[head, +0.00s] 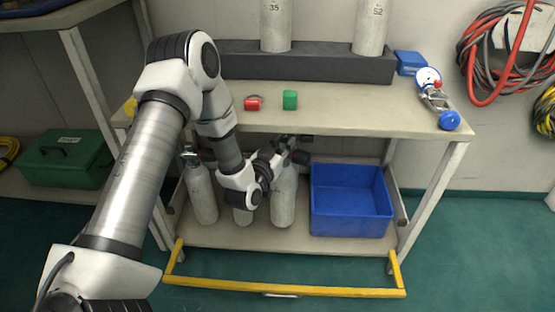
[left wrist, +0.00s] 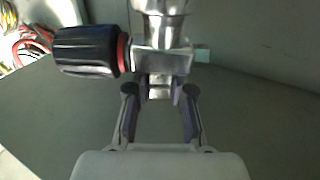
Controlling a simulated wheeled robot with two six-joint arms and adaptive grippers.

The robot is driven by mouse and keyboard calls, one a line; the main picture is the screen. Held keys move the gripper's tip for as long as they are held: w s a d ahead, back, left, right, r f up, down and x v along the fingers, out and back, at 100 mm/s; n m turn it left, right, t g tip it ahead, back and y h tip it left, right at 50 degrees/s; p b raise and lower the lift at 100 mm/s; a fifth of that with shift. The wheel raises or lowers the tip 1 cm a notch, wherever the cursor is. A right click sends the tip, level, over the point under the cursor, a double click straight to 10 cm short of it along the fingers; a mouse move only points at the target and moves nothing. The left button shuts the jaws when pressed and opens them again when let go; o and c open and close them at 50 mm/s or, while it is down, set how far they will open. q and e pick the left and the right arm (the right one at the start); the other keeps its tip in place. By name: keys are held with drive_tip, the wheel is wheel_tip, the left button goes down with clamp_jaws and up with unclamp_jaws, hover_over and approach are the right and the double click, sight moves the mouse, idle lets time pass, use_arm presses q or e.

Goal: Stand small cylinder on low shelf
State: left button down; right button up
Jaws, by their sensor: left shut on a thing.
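Three grey cylinders show on the low shelf (head: 235,238) in the head view: one at the left (head: 203,195), one mostly hidden behind my left wrist (head: 243,217), and one at the right (head: 283,205). My left gripper (head: 284,152) is at the top of the right-hand cylinder. In the left wrist view its fingers (left wrist: 160,98) are shut on the metal valve (left wrist: 162,60), which has a black knob (left wrist: 85,50) with a red ring. The held cylinder looks upright, its base at or very near the shelf; contact is unclear. My right gripper is out of view.
A blue crate (head: 350,202) stands right of the cylinders on the low shelf. A yellow rail (head: 285,291) runs along the front.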

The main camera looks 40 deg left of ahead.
use_arm(q)
drive_tip(key=shift+w+a, duration=0.25)
drive_tip(key=shift+w, duration=0.45)
drive_tip(key=shift+w+f+b, duration=0.15)
drive_tip(key=shift+b, duration=0.25)
wheel_tip(320, 180, down, 3)
drive_tip(key=shift+f+b, duration=0.15)
drive_tip(key=shift+b, duration=0.95)
drive_tip(key=c, duration=1)
unclamp_jaws()
drive_tip(key=shift+c, duration=0.2)
